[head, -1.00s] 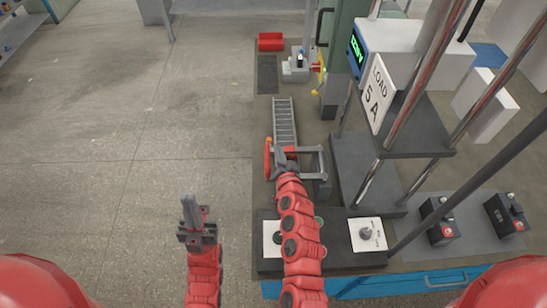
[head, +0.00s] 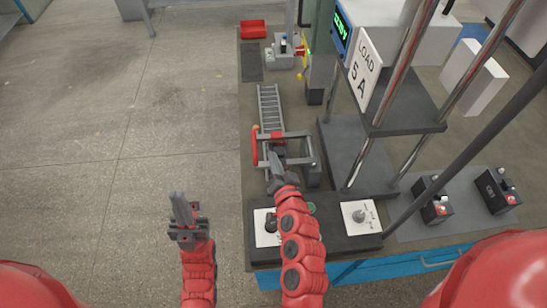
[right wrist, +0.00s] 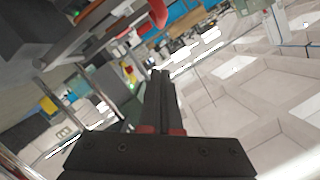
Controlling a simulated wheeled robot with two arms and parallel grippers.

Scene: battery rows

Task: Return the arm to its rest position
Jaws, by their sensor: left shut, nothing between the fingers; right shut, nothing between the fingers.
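My left gripper (head: 179,210) is shut and empty, pointing up the picture over the open floor left of the bench. My right gripper (head: 273,160) is shut and empty in the head view, over the bench and in front of the grey frame with a red part (head: 262,149). I cannot tell whether it touches that frame. In the right wrist view the shut fingers (right wrist: 160,75) show nothing between them.
Two dark batteries (head: 433,198) (head: 494,190) stand at right. Floor at left is clear.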

